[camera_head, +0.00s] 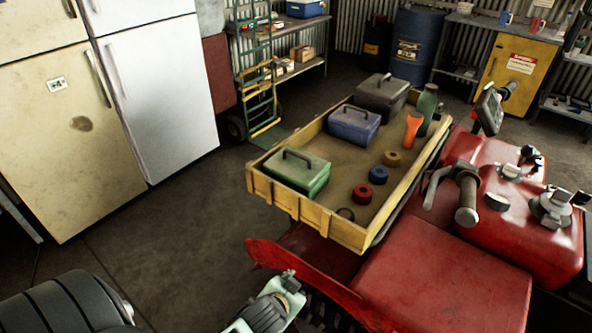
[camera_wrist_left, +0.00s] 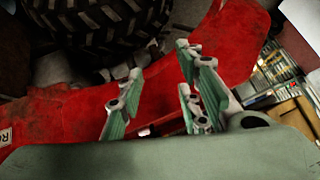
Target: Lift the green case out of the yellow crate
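The green case (camera_head: 296,172), with a dark handle on top, sits in the near left corner of the yellow crate (camera_head: 345,233) in the head view. My left gripper (camera_head: 287,286) is at the bottom of the head view, near the red fender and well apart from the case. In the left wrist view its fingers (camera_wrist_left: 160,88) are spread with nothing between them, over the red bodywork. The case cannot be made out in the wrist view. My right gripper is not in view.
The crate also holds a blue case (camera_head: 354,126), a grey case (camera_head: 382,95), a green bottle (camera_head: 427,108), an orange object (camera_head: 412,130) and several rolls. The red vehicle (camera_head: 445,275) is beside it. A hand truck (camera_head: 258,85) stands behind. Floor left of the crate is clear.

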